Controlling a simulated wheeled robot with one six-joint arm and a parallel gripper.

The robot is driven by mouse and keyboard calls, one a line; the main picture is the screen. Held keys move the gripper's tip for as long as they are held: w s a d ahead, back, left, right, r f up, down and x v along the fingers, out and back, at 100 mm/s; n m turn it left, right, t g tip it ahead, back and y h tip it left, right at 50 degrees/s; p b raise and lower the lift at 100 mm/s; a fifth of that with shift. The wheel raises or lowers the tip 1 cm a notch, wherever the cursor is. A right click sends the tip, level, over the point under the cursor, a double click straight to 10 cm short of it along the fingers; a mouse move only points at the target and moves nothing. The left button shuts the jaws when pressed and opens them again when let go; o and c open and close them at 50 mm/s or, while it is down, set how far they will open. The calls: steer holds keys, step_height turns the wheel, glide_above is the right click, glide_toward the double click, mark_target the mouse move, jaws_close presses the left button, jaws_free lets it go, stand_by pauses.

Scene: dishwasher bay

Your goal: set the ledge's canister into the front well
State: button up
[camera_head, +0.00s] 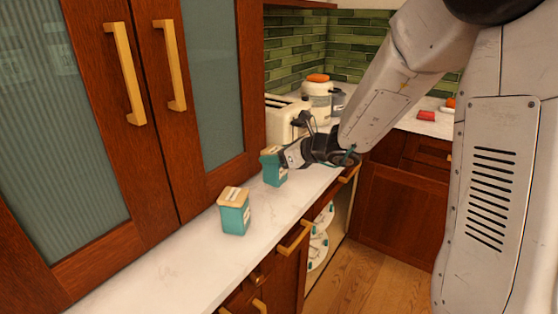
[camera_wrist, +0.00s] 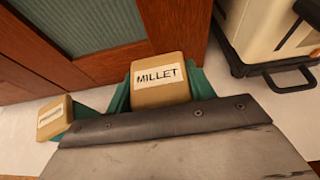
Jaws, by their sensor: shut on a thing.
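A teal canister with a tan lid (camera_head: 273,168) is at my gripper (camera_head: 287,157) over the white counter. In the wrist view its lid (camera_wrist: 160,80) reads MILLET, and my gripper is shut on it. I cannot tell whether its base touches the counter. A second teal canister with a tan lid (camera_head: 234,213) stands upright on the counter, nearer the camera. Its lid also shows in the wrist view (camera_wrist: 55,118), with a label too small to read. I cannot make out a front well in either view.
A cream toaster (camera_head: 284,118) stands behind my gripper, with a white jar with an orange lid (camera_head: 317,92) beyond. Wooden cabinets (camera_head: 92,130) rise along the counter's left side. White plates (camera_head: 317,249) show below the counter. The near counter (camera_head: 165,275) is clear.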

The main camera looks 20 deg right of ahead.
steer(key=f, duration=0.1)
steer(key=d+f, duration=0.1)
steer(key=f, duration=0.1)
steer(key=shift+d+f, duration=0.15)
steer(key=shift+d, duration=0.15)
steer(key=shift+f, duration=0.1)
steer(key=o, duration=1.1)
